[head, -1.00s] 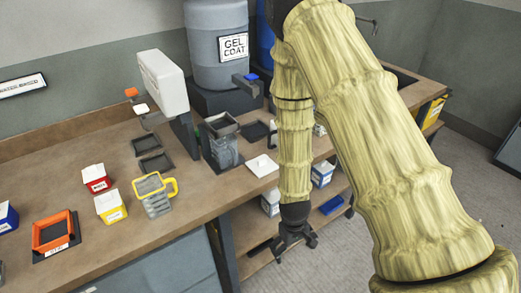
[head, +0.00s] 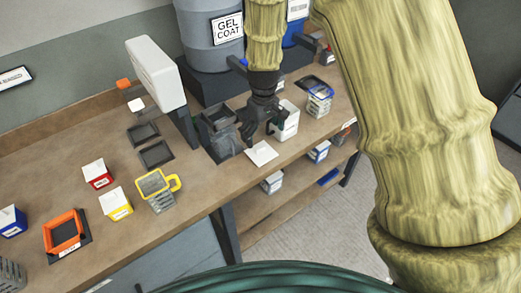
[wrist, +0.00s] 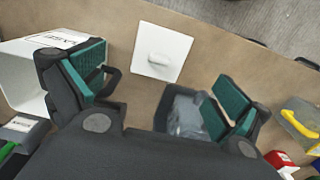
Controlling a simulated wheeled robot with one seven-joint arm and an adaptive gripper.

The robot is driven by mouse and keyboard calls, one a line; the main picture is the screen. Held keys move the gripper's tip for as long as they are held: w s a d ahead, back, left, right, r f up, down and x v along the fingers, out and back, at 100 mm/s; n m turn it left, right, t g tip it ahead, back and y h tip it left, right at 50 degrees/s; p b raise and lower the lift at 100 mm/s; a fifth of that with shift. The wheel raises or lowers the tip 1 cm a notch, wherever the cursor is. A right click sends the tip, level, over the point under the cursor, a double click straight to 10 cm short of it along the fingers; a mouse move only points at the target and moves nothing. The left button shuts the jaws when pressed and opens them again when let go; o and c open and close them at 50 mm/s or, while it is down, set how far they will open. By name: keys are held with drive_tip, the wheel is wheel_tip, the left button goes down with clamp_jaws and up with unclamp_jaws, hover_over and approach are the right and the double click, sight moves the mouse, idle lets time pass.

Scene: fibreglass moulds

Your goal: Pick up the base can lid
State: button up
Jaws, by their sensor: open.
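The base can lid is a flat white square plate with a small raised knob (head: 262,153), lying on the brown bench near its front edge. It also shows whole in the wrist view (wrist: 178,42), ahead of the fingers and between them. My gripper (head: 260,136) points down just behind the lid in the head view, open and empty. In the wrist view its teal-padded fingers (wrist: 160,85) are wide apart, and the lid is not between the pads. A white can (head: 288,122) with lettering stands right of my gripper; in the wrist view the can (wrist: 20,75) is at the left.
A dark grey container (head: 220,142) stands close left of my gripper. The grey gel coat drum (head: 205,45) is behind. A yellow-rimmed jug (head: 160,190), small red and yellow boxes and dark trays are further left. A lower shelf holds small boxes.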

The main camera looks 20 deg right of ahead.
sight(262, 149)
drive_tip(key=f, duration=0.2)
drive_tip(key=shift+w+f+p, duration=0.3)
drive_tip(key=shift+f, duration=0.05)
drive_tip(key=shift+s+f, duration=0.2)
drive_tip(key=shift+f, duration=0.05)
drive_tip(key=shift+w+a+f+p, duration=0.1)
drive_tip(key=shift+w+f+p, duration=0.1)
drive_tip(key=shift+f+p, duration=1.3)
drive_tip(key=shift+f, duration=1)
drive_tip(key=shift+s, duration=0.1)
drive_tip(key=c, duration=1.3)
drive_tip(key=shift+s, duration=0.1)
drive_tip(key=shift+c, duration=1.3)
drive_tip(key=shift+s+f, duration=0.1)
drive_tip(key=shift+c, duration=0.4)
